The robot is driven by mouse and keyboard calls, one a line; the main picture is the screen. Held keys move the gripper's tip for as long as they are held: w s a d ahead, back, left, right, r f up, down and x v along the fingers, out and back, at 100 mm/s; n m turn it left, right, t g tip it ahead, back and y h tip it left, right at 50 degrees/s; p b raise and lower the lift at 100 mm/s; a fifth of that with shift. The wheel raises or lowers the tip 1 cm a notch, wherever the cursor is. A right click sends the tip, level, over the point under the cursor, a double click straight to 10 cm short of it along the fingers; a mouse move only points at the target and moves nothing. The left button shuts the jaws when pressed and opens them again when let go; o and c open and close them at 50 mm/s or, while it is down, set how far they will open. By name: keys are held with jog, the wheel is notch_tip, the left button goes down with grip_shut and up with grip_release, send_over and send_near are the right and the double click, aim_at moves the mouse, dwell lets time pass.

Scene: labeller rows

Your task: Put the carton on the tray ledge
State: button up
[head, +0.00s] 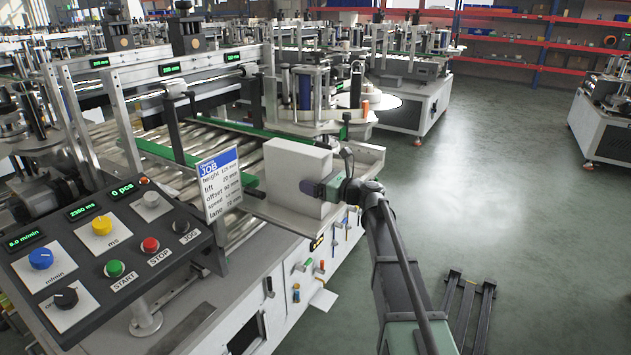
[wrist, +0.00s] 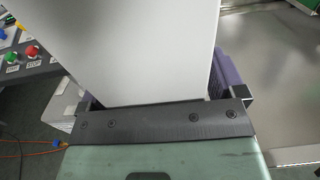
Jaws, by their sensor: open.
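The carton (head: 297,168) is a plain pale box standing upright on the light-coloured tray ledge (head: 368,156) along the machine's near side. My gripper (head: 320,189) is at the carton's right side, level with its lower half. In the wrist view the carton (wrist: 150,45) fills the middle, between the two purple-grey fingers of my open gripper (wrist: 163,90). A small gap shows at the left finger; contact at the right finger is unclear. The carton's far side and most of its base are hidden.
A control panel (head: 110,245) with knobs and buttons stands at the left front, with a job card (head: 219,185) beside it. A roller conveyor (head: 165,180) with green rails lies behind the carton. The floor (head: 500,190) at right is mostly clear.

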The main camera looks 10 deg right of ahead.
jog(key=shift+r+p, duration=0.3)
jog(key=v, duration=1.2)
jog(key=shift+f, duration=0.2)
jog(key=s+a+f+n+g+h, duration=0.2)
jog(key=s+a+f+n+g, duration=0.4)
jog(key=s+a+f+n, duration=0.3)
jog(key=s+f+n+g+h, duration=0.3)
jog(key=s+f+n+h, duration=0.1)
jog(key=s+n, duration=0.4)
jog(key=s+f+n+g+h, duration=0.3)
jog(key=s+f+n+h, duration=0.1)
jog(key=s+n+h, duration=0.3)
jog(key=s+n, duration=0.2)
jog(key=s, duration=0.1)
jog(key=shift+n, duration=0.3)
jog(key=shift+a+f, duration=0.1)
